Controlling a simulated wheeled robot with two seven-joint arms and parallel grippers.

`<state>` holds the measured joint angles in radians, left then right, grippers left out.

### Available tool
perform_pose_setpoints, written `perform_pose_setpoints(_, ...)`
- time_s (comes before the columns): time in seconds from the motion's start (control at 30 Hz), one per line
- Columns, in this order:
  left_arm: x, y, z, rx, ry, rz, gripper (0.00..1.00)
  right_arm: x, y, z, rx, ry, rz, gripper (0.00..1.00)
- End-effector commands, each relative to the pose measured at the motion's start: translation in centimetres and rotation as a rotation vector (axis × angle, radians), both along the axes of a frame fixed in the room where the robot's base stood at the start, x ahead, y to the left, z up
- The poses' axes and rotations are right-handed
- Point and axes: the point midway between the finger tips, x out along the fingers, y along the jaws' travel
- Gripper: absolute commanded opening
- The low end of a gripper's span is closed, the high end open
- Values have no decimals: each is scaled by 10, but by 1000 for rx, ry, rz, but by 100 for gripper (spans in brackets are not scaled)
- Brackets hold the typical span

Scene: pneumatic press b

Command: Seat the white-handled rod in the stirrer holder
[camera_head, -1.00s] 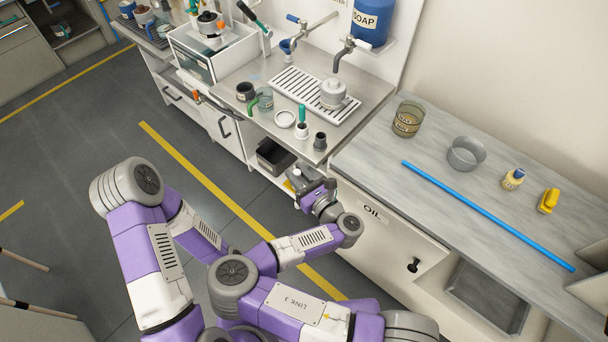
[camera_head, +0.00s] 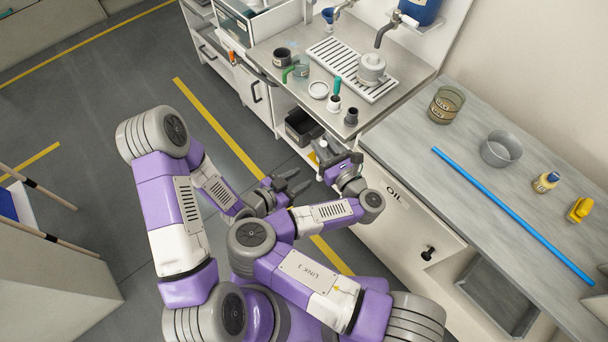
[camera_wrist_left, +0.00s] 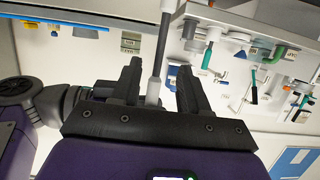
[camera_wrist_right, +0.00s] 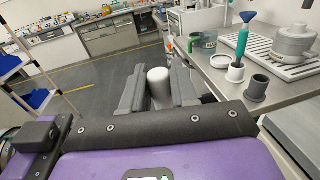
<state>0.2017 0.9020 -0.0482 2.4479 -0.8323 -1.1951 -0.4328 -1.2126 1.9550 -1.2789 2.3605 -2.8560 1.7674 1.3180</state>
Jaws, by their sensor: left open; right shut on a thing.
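My right gripper (camera_head: 326,158) is shut on the white-handled rod, in front of the sink counter's front corner. The rod's white end (camera_wrist_right: 157,84) stands between its fingers in the right wrist view. My left gripper (camera_head: 284,186) is open, lower and to the left of the right one. In the left wrist view, a grey shaft with a white part (camera_wrist_left: 154,90) shows between its open fingers; I cannot tell whether they touch it. A dark grey hollow cylinder (camera_head: 351,117), perhaps the stirrer holder, stands at the counter's near corner. It also shows in the right wrist view (camera_wrist_right: 257,87).
A green-handled tool stands in a small white holder (camera_head: 333,103) beside the grey cylinder. A white round dish (camera_head: 318,89), a glass beaker (camera_head: 301,70) and a drain grate (camera_head: 335,60) are close by. A black bin (camera_head: 301,127) sits below the counter edge.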

Motion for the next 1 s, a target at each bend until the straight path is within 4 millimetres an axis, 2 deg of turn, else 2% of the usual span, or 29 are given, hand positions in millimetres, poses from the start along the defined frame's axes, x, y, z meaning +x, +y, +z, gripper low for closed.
perform_pose_setpoints(0.17,12,-15,-3,-4,-13,-10,44,0,0,0,0,0,0,0)
perform_pose_setpoints(0.6,66,-68,-28,-3,-8,-5,44,0,0,0,0,0,0,0)
perform_pose_setpoints(0.8,78,-79,-33,-2,-7,-5,44,0,0,0,0,0,0,0)
perform_pose_setpoints(1.0,80,-81,-34,-3,-6,-4,44,0,0,0,0,0,0,0)
